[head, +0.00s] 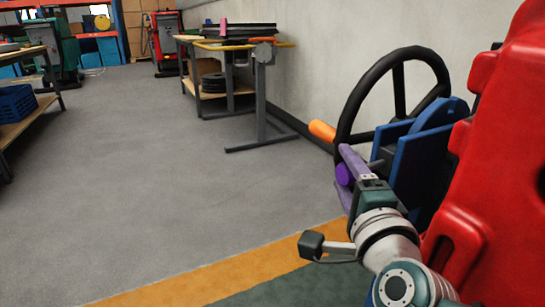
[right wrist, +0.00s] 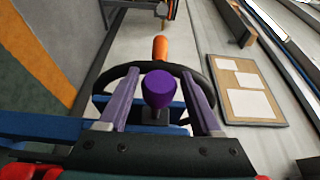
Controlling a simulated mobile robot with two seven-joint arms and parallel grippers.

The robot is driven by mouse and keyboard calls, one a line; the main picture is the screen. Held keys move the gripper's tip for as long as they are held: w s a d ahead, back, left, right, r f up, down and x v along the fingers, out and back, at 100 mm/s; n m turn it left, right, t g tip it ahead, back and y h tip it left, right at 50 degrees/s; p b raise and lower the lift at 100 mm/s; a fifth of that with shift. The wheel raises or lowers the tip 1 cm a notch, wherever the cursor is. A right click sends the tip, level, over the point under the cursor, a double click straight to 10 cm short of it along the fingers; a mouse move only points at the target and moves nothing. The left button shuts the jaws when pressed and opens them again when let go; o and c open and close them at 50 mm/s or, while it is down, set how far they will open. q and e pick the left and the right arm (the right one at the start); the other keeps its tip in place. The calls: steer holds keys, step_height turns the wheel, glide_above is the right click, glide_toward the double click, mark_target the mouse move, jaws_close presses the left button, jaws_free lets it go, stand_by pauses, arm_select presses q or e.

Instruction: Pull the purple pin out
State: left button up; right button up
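The purple pin (right wrist: 160,88) shows its round, darker purple head in the middle of the right wrist view. It also shows in the head view (head: 343,174), at the side of the blue bracket (head: 415,150) near the black steering wheel (head: 352,107). My right gripper (head: 345,171) is open, with its lighter purple fingers on either side of the pin. In the right wrist view (right wrist: 160,76), a gap shows between the pin head and each finger. The pin's shaft is mostly hidden behind its head. My left gripper is not in view.
An orange handle (head: 322,131) sticks out from the wheel close to the gripper. A large red body (head: 490,170) stands close at the right. A work table (head: 215,95) stands against the wall behind. The grey floor (head: 180,190) to the left is clear.

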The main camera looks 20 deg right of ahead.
steer(key=shift+o, duration=0.7)
steer(key=shift+d, duration=0.2)
steer(key=p+v, duration=0.2)
steer(key=v, duration=0.8)
steer(key=shift+p, duration=0.35)
steer(key=shift+r, duration=0.1)
